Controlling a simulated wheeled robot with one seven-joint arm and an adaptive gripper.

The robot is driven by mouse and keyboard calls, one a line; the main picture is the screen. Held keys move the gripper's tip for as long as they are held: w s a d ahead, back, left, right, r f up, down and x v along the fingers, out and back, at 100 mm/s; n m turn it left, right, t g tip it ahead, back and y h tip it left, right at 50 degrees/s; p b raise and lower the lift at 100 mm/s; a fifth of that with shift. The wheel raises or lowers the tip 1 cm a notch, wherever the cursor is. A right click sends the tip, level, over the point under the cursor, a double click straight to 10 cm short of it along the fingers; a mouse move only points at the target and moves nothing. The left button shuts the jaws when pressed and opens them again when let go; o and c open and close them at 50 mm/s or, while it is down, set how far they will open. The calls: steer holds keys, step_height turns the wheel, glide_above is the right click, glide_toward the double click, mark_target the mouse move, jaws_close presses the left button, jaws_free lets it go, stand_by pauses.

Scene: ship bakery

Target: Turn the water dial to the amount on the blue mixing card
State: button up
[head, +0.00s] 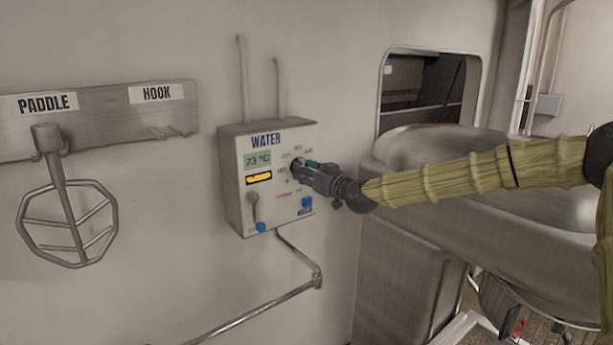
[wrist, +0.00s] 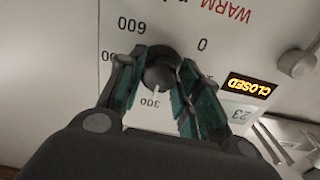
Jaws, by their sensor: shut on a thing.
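The water dial (wrist: 160,72) is a dark round knob on the white front of the water box (head: 230,185). In the wrist view its white pointer mark faces the printed 300, with 600 and 0 on its far side. My gripper (wrist: 163,68) has its green-padded fingers on either side of the knob, shut on it. In the head view my gripper (head: 304,167) reaches the box from the right and hides most of the dial. No blue mixing card shows in either view.
The box has a 23 °C display (head: 257,160), a lit yellow CLOSED sign (head: 259,178) and a grey lever (head: 253,206). A mixing paddle (head: 66,210) hangs at left under a PADDLE label; the HOOK place is empty. A large metal machine (head: 430,160) stands at right.

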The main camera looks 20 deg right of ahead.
steer(key=o, duration=1)
steer(key=shift+o, duration=0.2)
steer(key=v, duration=1.2)
